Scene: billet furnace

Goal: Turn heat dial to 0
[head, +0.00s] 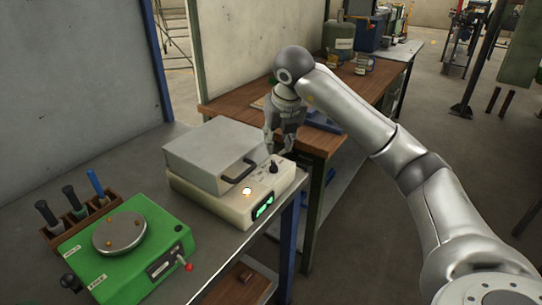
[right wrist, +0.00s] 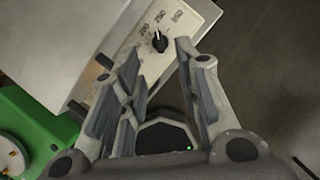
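The heat dial (head: 272,166) is a small black knob on the cream front panel of the billet furnace (head: 185,185). In the right wrist view the dial (right wrist: 160,41) shows a pale pointer line, with printed numbers around it; I cannot read its setting surely. My right gripper (head: 280,146) points down just above and behind the dial in the head view. In the right wrist view the right gripper (right wrist: 160,68) is open and empty, its fingers apart, with the dial just beyond the fingertips. It appears not to touch the dial. My left gripper is not in view.
A green device (head: 150,255) and a wooden tool rack (head: 65,237) stand left. A wooden bench (head: 235,104) is behind.

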